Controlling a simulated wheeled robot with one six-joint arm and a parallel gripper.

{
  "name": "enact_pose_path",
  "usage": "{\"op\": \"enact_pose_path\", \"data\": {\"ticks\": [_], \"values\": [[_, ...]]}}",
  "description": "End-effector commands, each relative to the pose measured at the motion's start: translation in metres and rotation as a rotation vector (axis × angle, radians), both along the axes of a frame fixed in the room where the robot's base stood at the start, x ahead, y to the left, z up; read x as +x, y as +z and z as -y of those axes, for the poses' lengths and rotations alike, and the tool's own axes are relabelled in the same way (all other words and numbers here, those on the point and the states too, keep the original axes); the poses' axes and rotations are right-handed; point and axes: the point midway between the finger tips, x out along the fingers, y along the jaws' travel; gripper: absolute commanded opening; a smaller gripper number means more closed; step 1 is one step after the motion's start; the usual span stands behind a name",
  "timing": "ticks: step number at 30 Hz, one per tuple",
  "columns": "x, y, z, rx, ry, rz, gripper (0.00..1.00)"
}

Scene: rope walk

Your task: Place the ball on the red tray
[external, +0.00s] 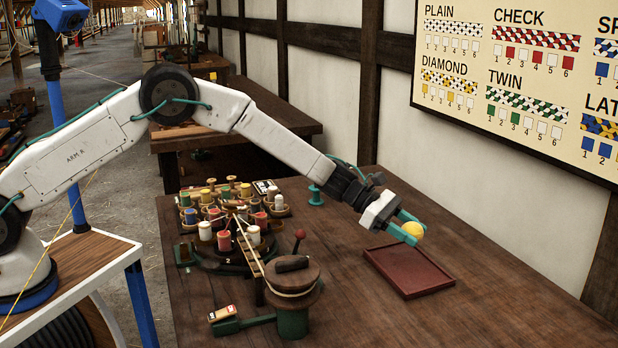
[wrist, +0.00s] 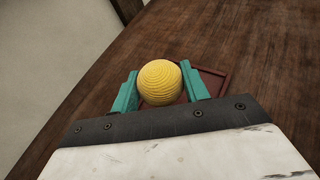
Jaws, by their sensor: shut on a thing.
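The yellow ball (external: 413,230) is held between the teal fingers of my gripper (external: 406,226). In the wrist view the ball (wrist: 160,82) has a ridged, wound surface, with one finger of my gripper (wrist: 160,90) on each side of it. The red tray (external: 432,284) lies flat and empty on the wooden table. The ball is above the tray's far side, apart from it. In the wrist view the tray (wrist: 213,82) shows behind and below the ball, which partly hides it.
The wooden table (external: 500,310) is clear around the tray. A braiding stand with several coloured bobbins (external: 225,240) and a round wooden winder (external: 292,278) stand to the left. A small teal spool (external: 316,196) is near the wall. A pattern board (external: 520,80) hangs on the wall.

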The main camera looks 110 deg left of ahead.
Motion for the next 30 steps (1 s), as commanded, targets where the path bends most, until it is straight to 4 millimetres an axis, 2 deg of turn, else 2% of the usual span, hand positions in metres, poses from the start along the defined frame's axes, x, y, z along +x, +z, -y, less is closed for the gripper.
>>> {"op": "enact_pose_path", "data": {"ticks": [3, 8, 15, 27, 28, 30], "values": [[0.0, -0.019, 0.0, -0.001, 0.0, 0.0, 0.23], [0.0, -0.03, 0.0, 0.0, 0.0, 0.001, 0.23], [-0.001, -0.062, 0.0, 0.001, 0.0, 0.0, 0.23], [-0.001, -0.068, 0.0, 0.001, 0.0, 0.001, 0.23], [-0.001, -0.067, 0.0, 0.002, 0.0, 0.001, 0.53], [-0.001, -0.067, 0.0, 0.002, 0.0, 0.001, 0.67]]}}
